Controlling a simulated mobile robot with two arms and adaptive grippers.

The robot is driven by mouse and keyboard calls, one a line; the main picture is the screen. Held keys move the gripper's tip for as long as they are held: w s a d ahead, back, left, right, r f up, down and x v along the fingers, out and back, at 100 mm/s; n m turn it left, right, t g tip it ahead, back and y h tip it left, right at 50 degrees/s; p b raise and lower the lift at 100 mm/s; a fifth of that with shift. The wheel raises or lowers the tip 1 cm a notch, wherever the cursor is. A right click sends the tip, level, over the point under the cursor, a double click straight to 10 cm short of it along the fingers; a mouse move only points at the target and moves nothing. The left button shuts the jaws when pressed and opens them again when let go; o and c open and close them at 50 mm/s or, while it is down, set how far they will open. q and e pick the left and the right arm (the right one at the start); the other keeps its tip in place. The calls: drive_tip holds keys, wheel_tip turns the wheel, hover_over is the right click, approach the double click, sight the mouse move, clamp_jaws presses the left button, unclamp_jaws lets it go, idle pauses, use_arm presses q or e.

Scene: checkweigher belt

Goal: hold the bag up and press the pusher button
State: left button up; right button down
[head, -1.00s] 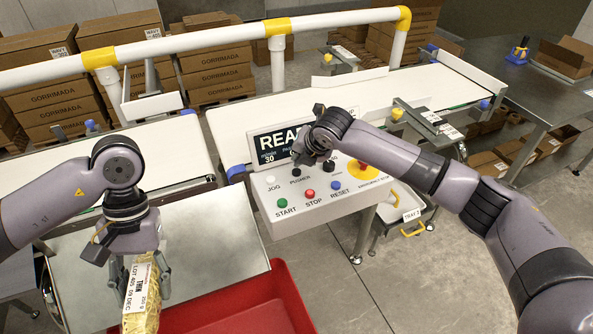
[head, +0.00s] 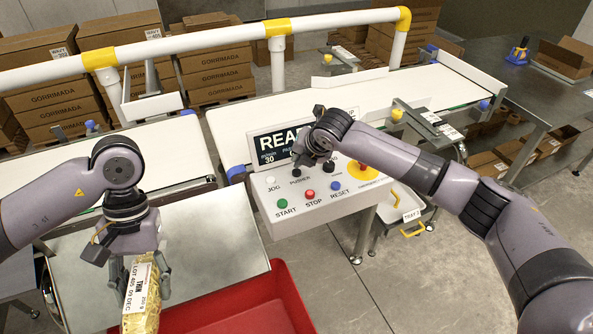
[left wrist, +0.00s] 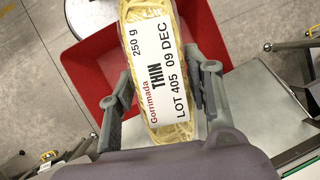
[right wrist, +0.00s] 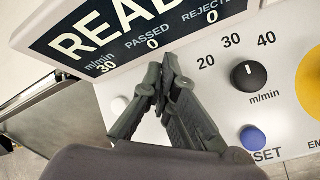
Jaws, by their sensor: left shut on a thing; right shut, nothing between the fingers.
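A yellow bag of pasta with a white label (head: 140,292) hangs in my left gripper (head: 143,284), above the red crate. The left wrist view shows the bag (left wrist: 158,75) between the two fingers of my left gripper (left wrist: 167,98), label facing the camera. My right gripper (head: 298,162) is shut and empty, its tips pointing down at the dark pusher button (head: 296,172) on the control panel. In the right wrist view the closed fingertips (right wrist: 166,72) cover the pusher's place, so I cannot tell whether they touch it.
The white control panel (head: 270,209) also carries start, stop and reset buttons, a speed dial and a yellow-ringed emergency stop (head: 364,170). The display (head: 273,146) reads READY in part. The red crate (head: 293,296) stands below the bag. A white pipe rail (head: 220,37) runs behind the belts.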

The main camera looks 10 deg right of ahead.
sight(299, 169)
use_arm(q)
drive_tip(key=shift+r, duration=0.15)
use_arm(e)
drive_tip(key=shift+f, duration=0.15)
drive_tip(key=shift+f, duration=0.15)
